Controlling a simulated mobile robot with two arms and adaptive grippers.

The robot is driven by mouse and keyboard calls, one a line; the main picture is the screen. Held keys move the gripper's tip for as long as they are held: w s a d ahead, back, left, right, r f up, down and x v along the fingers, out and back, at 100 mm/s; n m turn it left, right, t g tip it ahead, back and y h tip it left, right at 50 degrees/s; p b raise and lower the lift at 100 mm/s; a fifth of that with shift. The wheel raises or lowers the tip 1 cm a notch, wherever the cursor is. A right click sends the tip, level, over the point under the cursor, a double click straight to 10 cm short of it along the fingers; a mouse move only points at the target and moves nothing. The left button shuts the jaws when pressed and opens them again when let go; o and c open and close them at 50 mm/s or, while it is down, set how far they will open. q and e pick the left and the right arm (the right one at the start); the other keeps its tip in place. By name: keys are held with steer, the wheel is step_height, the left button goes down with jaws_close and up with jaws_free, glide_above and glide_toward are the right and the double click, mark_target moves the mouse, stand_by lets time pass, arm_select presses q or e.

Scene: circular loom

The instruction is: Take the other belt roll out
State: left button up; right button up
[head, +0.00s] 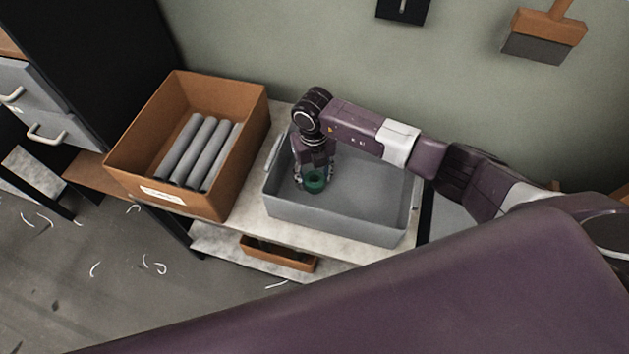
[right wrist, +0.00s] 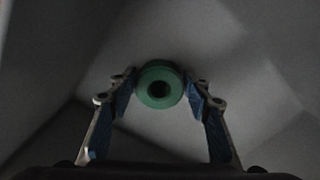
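A green belt roll (head: 315,182) with a dark hole in its middle is inside the grey bin (head: 345,224). My right gripper (head: 314,177) reaches down into the bin from above, with a finger on each side of the roll. In the right wrist view the roll (right wrist: 159,86) sits between the two fingertips, very close to both. I cannot tell whether the fingers press on it, or whether it rests on the bin floor. My left gripper is not in view.
The bin stands on a pale bench. An orange-brown box (head: 238,151) with several grey rolls (head: 196,150) stands to its left. A small brown tray (head: 278,254) is on the shelf below. A brush (head: 545,32) hangs on the wall. The bin's right part is empty.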

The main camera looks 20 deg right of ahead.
steer(key=c, duration=0.7)
steer(key=shift+r, duration=0.1)
